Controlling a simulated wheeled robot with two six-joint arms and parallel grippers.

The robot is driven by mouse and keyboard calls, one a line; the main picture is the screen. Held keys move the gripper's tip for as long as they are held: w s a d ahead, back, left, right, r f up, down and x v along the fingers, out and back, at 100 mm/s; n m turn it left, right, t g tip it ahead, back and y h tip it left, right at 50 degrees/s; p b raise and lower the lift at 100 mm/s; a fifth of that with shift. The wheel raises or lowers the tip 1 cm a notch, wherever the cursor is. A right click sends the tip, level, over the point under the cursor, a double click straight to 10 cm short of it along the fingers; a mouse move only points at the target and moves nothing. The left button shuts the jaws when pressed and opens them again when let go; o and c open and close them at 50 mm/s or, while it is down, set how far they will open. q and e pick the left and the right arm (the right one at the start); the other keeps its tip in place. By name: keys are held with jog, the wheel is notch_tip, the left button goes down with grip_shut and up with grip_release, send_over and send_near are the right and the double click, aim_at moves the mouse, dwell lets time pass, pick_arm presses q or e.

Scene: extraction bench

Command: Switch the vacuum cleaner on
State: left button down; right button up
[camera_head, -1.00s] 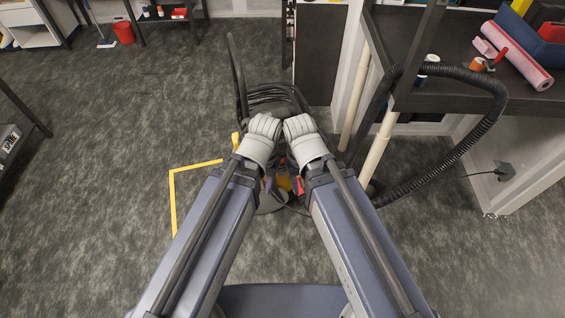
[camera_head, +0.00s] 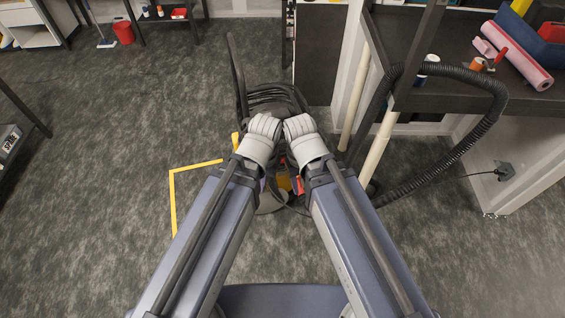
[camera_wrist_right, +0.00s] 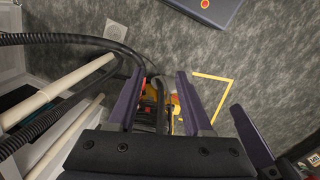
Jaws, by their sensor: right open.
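The vacuum cleaner (camera_head: 275,98) stands on the floor in front of me, dark, with coiled black hose or cable on top. Orange and yellow parts (camera_head: 284,178) show between my forearms. My wrists cover much of it, and I cannot make out its switch. My right gripper (camera_wrist_right: 156,76) is open in the right wrist view, its two dark fingers apart with red, yellow and black parts of the cleaner beyond and between them. I cannot tell whether it touches them. My left gripper (camera_head: 264,183) is mostly hidden under its wrist, so its jaws cannot be judged.
A black corrugated hose (camera_head: 462,150) loops at the right beside a dark bench (camera_head: 520,98) with pale tubes (camera_head: 378,155) at its edge. A pink roll (camera_head: 518,55) lies on the bench. Yellow tape (camera_head: 172,205) marks the floor left. Open carpet lies further left.

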dwell(0.7)
grip_shut()
dwell(1.6)
